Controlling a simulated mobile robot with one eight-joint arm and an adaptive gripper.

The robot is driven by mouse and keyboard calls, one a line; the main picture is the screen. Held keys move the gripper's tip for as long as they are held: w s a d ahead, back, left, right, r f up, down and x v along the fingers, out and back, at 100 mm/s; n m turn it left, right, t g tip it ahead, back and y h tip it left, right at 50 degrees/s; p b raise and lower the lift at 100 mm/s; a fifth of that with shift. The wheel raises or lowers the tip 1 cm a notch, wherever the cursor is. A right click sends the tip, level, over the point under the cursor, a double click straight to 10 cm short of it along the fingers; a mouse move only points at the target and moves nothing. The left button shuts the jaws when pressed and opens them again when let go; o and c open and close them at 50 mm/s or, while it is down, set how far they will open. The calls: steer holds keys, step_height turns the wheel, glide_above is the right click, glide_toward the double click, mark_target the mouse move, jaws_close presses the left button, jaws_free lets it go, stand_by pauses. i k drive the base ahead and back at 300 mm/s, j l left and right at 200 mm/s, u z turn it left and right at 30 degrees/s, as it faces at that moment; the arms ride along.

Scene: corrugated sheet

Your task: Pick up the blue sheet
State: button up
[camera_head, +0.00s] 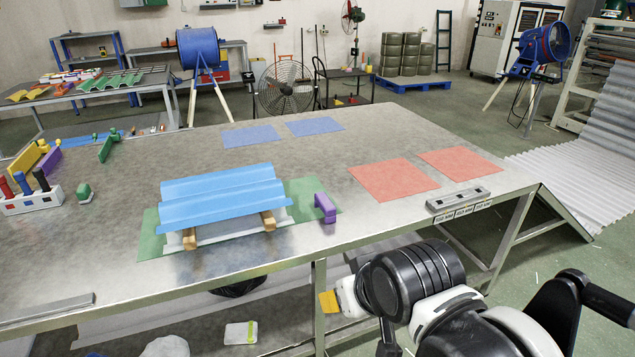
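A wavy blue corrugated sheet (225,196) lies on the large metal work table, left of centre. It rests raised on a light support with wooden blocks (268,220), above a green mat (155,240). The sheet's front edge overhangs part of the support. My arm (415,280) shows in the lower right, in front of the table's near edge and well apart from the sheet. I cannot make out my gripper's fingers in this view. Nothing of mine touches the sheet.
A purple block (324,208) stands close to the sheet's right end. Flat red squares (393,180) and blue squares (250,136) lie on the table (110,245). A grey level-like bar (457,200) lies at the right edge. A rack with coloured handles (32,202) stands left.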

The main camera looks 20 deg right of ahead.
mark_target(200, 200)
steer(key=i+j, duration=1.25)
steer(key=i, duration=0.2)
steer(key=j+u, duration=0.05)
